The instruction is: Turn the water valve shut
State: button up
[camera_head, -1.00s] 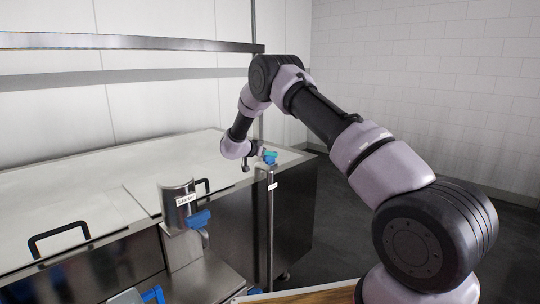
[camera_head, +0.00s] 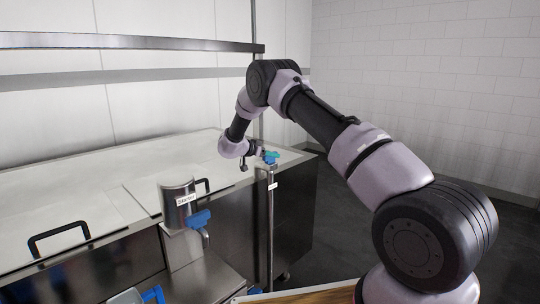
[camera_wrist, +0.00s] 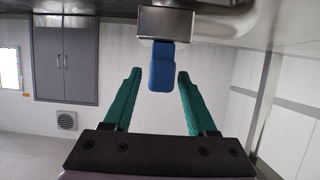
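The water valve's blue handle (camera_wrist: 162,68) hangs from a metal valve body (camera_wrist: 165,22) in the wrist view. My gripper (camera_wrist: 159,75) has two green fingers, spread apart, one on each side of the handle's lower part. A gap shows between the handle and each finger. In the head view, my gripper (camera_head: 264,154) is small at the top of a thin upright pipe (camera_head: 270,225) by the vat's right end. A bit of blue shows beside the green fingers there. The exact contact is too small to tell in that view.
A long steel vat (camera_head: 100,178) with a pale top runs along the left. A labelled steel pot (camera_head: 177,190) and a blue-handled tap (camera_head: 200,218) stand in front of it. A steel rail (camera_head: 130,41) crosses behind. Floor at the right is clear.

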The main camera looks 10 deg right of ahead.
jog(key=v, duration=1)
jog(key=shift+s+a+r, duration=0.2)
jog(key=shift+s+a, duration=0.05)
jog(key=shift+a, duration=0.05)
